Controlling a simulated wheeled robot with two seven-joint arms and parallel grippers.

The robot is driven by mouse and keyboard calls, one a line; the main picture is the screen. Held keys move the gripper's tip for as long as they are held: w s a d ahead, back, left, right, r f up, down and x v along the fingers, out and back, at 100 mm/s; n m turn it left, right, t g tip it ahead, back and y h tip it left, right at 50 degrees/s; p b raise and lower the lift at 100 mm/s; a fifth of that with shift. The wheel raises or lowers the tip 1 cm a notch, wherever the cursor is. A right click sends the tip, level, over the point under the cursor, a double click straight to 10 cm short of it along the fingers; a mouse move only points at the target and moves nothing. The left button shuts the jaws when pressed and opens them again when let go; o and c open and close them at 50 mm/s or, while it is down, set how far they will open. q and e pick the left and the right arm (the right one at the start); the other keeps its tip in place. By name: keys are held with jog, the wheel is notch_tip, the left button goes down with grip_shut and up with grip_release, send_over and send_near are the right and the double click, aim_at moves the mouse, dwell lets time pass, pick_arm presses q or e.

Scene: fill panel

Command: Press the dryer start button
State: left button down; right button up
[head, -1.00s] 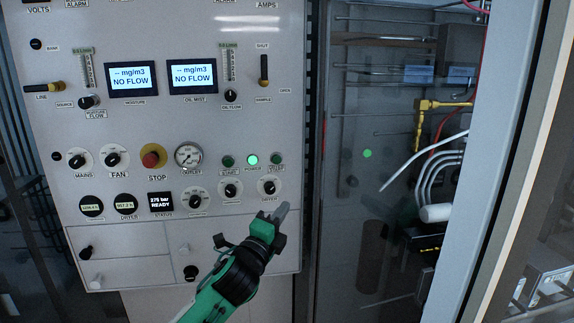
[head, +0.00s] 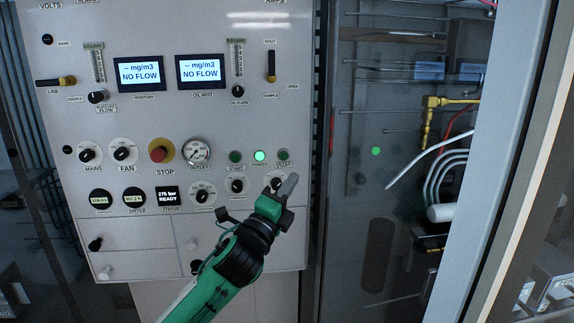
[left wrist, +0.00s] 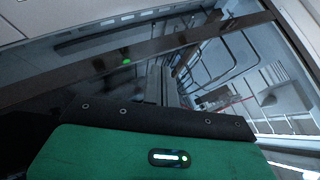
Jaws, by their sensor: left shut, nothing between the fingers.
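The grey control panel (head: 130,228) has a row of three small buttons at its right. These are a dark green button (head: 235,157), a brightly lit green one (head: 259,156) and another dark green one (head: 282,155). Their labels are too small to read with certainty, so I cannot tell surely which is the dryer start button. My left gripper (head: 289,184) is shut and empty. Its fingertips appear just below the rightmost button and partly cover a knob (head: 276,183). I cannot tell their distance from the panel. My right gripper is not in view.
A red stop button (head: 158,154) and an outlet gauge (head: 196,151) sit left of the buttons. Two displays (head: 139,74) read NO FLOW. Right of the panel, a dark cabinet holds white cables (head: 455,175) behind a pale upright post (head: 492,150).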

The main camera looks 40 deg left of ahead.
pick_arm(q)
jog(key=w+a, duration=0.4)
jog(key=a, duration=0.1)
jog(key=shift+w+a, duration=0.2)
jog(key=shift+a, duration=0.05)
dwell(1.9)
jog(key=shift+w+a, duration=1.05)
jog(key=shift+a, duration=0.2)
jog(key=shift+w+a, duration=1)
jog(key=shift+a, duration=0.25)
jog(key=shift+w+a, duration=0.3)
jog(key=shift+a, duration=0.1)
jog(key=shift+s+d, duration=0.6)
jog(key=shift+d, duration=0.15)
jog(key=shift+f, duration=0.1)
jog(key=shift+s+d, duration=0.8)
jog(key=shift+d, duration=0.2)
jog(key=shift+s+d, duration=0.75)
jog(key=shift+d, duration=0.2)
